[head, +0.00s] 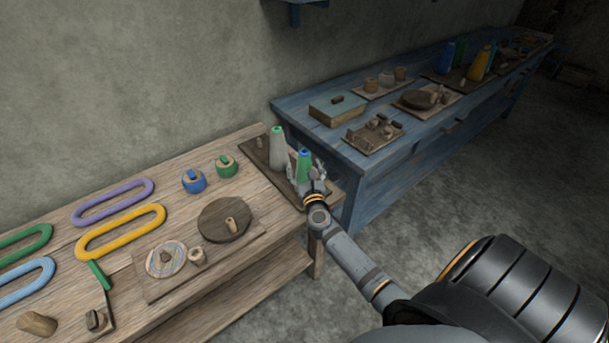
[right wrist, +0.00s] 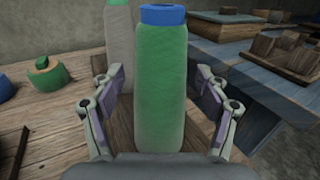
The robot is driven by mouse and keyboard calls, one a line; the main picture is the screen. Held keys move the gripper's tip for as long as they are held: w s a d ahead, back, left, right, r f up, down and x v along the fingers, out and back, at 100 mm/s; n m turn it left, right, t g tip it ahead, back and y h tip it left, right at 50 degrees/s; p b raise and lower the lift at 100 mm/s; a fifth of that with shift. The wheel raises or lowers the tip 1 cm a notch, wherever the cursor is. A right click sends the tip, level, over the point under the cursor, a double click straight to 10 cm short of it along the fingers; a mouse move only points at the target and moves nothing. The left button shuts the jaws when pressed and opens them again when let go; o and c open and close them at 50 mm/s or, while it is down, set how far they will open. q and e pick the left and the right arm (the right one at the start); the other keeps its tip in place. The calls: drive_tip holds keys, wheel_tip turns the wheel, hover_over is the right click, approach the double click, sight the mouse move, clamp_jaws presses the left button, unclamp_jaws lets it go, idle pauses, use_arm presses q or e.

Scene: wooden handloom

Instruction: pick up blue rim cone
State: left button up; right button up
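The blue rim cone, a green yarn cone with a blue top (head: 303,166), stands upright on a dark board at the right end of the wooden table. It fills the middle of the right wrist view (right wrist: 161,90). My right gripper (head: 314,173) is at the cone, reaching in from the right. In the right wrist view its open fingers (right wrist: 160,88) stand one on each side of the cone, with visible gaps. My left gripper is not in view.
A pale cone with a green top (head: 277,150) stands close behind the blue rim cone. Blue (head: 194,181) and green (head: 226,166) wound spools stand to the left. A blue bench (head: 390,165) with boards and wooden parts stands to the right.

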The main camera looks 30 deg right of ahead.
drive_tip(key=c, duration=1)
drive_tip(key=shift+c, duration=0.7)
drive_tip(key=shift+r, duration=0.1)
